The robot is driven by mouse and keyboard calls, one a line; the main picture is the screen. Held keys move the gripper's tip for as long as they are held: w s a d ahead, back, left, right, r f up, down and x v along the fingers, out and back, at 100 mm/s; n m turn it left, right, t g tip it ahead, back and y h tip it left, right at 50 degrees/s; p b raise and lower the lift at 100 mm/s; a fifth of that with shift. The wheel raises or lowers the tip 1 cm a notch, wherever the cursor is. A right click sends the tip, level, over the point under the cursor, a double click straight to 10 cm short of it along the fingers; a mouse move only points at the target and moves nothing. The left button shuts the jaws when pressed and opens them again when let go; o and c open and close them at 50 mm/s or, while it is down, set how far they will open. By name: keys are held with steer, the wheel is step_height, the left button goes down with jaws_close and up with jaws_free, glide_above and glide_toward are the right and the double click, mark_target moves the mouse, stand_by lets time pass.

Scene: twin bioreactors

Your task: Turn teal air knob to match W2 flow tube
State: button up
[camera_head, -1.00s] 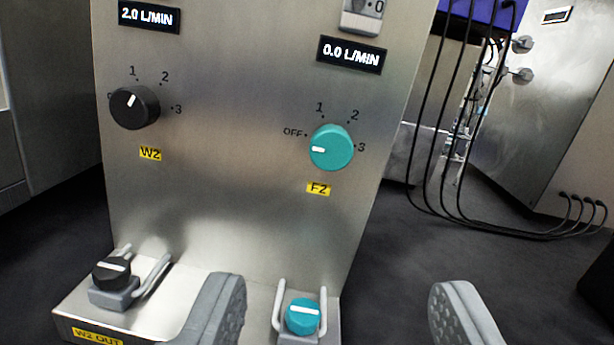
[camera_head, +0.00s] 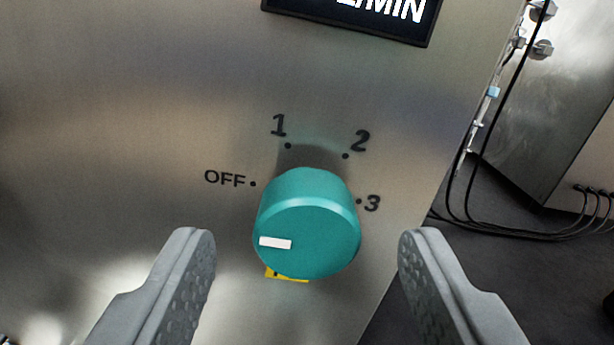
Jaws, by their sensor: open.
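The teal air knob (camera_head: 308,225) sits on the metal panel, close in front of me. Its white mark (camera_head: 275,243) is on the left of its face, on the OFF side. OFF, 1, 2 and 3 are printed around it. My gripper (camera_head: 307,245) is open, with one finger left of the knob and one right of it, apart from it. The flow display (camera_head: 355,15) above is cut off, showing only part of its unit. The yellow label (camera_head: 287,275) is mostly hidden behind the knob. The W2 knob and its display are out of view.
The bare metal panel (camera_head: 110,120) fills the left and middle. Black cables (camera_head: 480,185) hang and run across the dark floor to the right, beside a metal cabinet (camera_head: 560,110).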

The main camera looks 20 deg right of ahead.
mark_target(307, 227)
steer(key=shift+x, duration=1.15)
steer(key=shift+c, duration=0.3)
steer(key=c, duration=0.9)
steer(key=shift+c, duration=0.2)
